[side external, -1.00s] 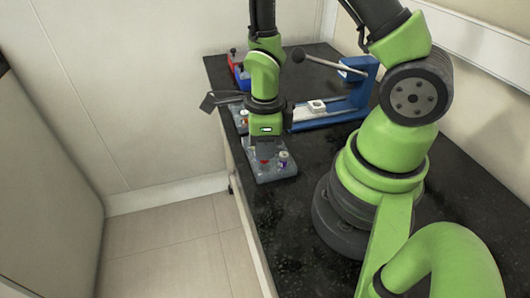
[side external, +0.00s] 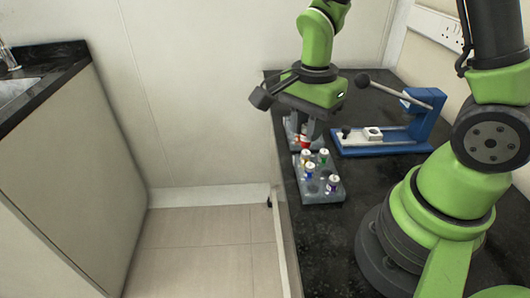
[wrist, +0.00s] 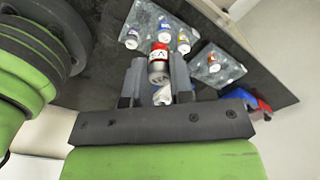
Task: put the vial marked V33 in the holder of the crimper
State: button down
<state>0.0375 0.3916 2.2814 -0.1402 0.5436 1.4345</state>
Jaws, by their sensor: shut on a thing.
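My gripper (side external: 305,137) is shut on a red-labelled vial (side external: 304,142) and tilts with it above the racks. In the wrist view the red-labelled vial (wrist: 159,52) sits between the fingers of my gripper (wrist: 158,75); its marking shows only in part, and I cannot read the number. The crimper (side external: 420,125) is blue with a long dark-knobbed lever. Its white holder (side external: 373,133) lies on the base, to the right of my gripper, and no vial shows in it.
The near grey rack (side external: 320,195) holds several vials with coloured labels. Another rack (side external: 290,121) stands behind it, partly hidden by my gripper. Blue and red bins (wrist: 257,102) show in the wrist view. The black bench is clear between near rack and crimper.

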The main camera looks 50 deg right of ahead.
jog(key=w+r+n, duration=0.4)
jog(key=n, duration=1.4)
jog(key=s+f+m, duration=0.1)
jog(key=m, duration=0.3)
jog(key=s+f+m, duration=0.1)
jog(key=m, duration=0.4)
jog(key=s+f+m, duration=0.1)
jog(key=m, duration=0.3)
jog(key=shift+s+a+f+m, duration=0.1)
jog(key=shift+f+m, duration=0.05)
jog(key=shift+m, duration=0.15)
jog(key=m, duration=0.3)
jog(key=s+m, duration=0.1)
jog(key=shift+f+m, duration=0.3)
jog(key=shift+f, duration=0.1)
jog(key=s+m, duration=0.1)
jog(key=m, duration=0.2)
jog(key=s+f+m, duration=0.1)
jog(key=m, duration=0.7)
jog(key=shift+s+d+f, duration=0.3)
jog(key=shift+s, duration=0.1)
jog(key=shift+f, duration=4.8)
